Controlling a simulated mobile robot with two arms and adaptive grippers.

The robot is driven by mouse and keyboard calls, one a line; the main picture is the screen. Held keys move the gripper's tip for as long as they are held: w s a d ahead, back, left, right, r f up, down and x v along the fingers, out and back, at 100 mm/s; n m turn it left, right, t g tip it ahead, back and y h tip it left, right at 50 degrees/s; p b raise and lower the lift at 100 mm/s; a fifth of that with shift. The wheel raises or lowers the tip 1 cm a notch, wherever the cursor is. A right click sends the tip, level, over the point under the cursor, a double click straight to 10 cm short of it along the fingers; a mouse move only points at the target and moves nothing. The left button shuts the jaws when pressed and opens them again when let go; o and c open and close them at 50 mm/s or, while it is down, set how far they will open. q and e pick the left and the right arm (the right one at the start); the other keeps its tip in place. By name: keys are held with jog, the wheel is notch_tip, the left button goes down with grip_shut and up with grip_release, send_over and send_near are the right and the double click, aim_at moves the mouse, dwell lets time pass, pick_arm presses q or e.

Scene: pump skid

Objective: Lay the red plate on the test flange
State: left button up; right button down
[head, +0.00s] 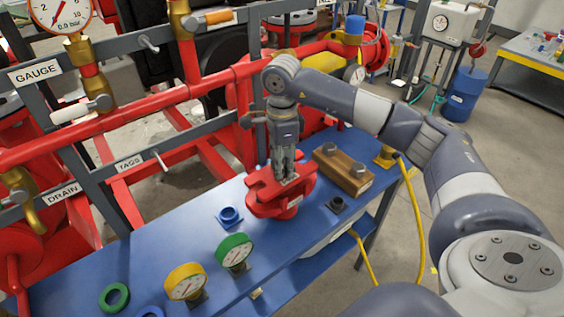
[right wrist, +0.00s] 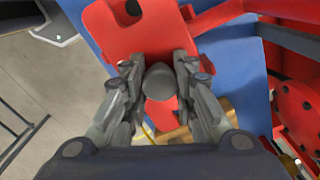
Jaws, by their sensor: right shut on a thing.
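The red plate (head: 265,187) is a flat red piece with notches and holes, under my right gripper (head: 286,174) in the head view. In the right wrist view the plate (right wrist: 128,35) fills the upper middle, with a grey knob (right wrist: 158,82) standing between the fingers. My right gripper (right wrist: 157,66) is shut on the plate at this knob. The red test flange (head: 283,210) shows below the plate on the blue bench, mostly covered by it. I cannot tell whether plate and flange touch. My left gripper is out of view.
Red pipework (head: 130,112) runs behind.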

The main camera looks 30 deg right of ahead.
jog(key=shift+f+b, duration=0.95)
jog(key=shift+f, duration=0.35)
jog(key=c, duration=1.2)
grip_release()
jog(key=shift+s, duration=0.1)
